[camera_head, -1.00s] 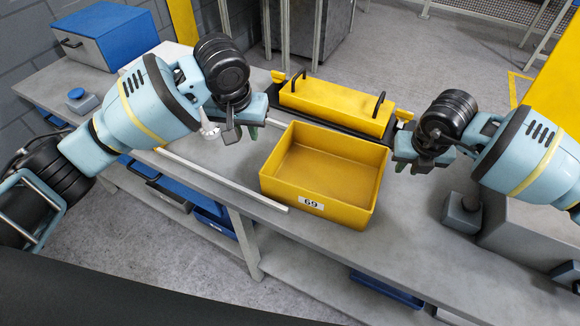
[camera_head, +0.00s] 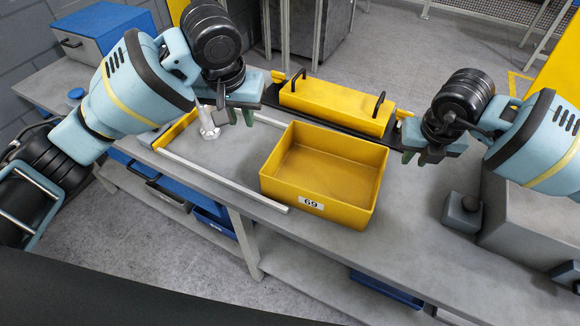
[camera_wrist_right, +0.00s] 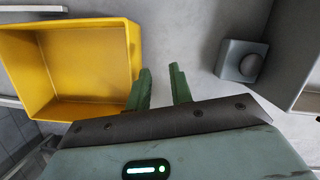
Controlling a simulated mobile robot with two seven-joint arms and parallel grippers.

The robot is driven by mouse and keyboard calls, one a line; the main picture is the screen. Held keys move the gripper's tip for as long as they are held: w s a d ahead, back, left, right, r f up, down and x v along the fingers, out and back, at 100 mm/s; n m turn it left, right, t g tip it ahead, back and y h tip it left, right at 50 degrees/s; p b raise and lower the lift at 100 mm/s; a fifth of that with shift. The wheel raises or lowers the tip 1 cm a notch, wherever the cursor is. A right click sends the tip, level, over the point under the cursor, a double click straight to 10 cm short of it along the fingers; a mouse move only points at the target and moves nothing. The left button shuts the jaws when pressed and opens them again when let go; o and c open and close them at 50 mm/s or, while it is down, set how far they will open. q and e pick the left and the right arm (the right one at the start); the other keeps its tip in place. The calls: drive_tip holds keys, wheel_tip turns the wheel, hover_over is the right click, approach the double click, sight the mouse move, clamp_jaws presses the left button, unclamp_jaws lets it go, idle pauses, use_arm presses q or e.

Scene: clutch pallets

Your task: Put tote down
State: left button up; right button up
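The yellow tote (camera_head: 345,211) with a white "69" label sits upright on the grey workbench in the head view, empty. It also shows in the right wrist view (camera_wrist_right: 133,52), at the left. My left gripper (camera_head: 236,117) is open and empty, above and to the left of the tote's back left corner, apart from it. My right gripper (camera_head: 419,156) is just right of the tote, apart from it. The right wrist view shows its two green fingers (camera_wrist_right: 161,92) spread with nothing between them, the left finger close to the tote's wall.
A yellow lidded box (camera_head: 335,104) with black handles stands behind the tote. A pale rail (camera_head: 225,180) lies left of the tote. A grey button box (camera_head: 462,214) stands at the right. A blue case (camera_head: 103,38) is at back left. Bare bench lies front right of the tote.

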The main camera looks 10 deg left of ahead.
drive_tip(key=v, duration=0.7)
drive_tip(key=shift+r, duration=0.15)
drive_tip(key=shift+s, duration=0.1)
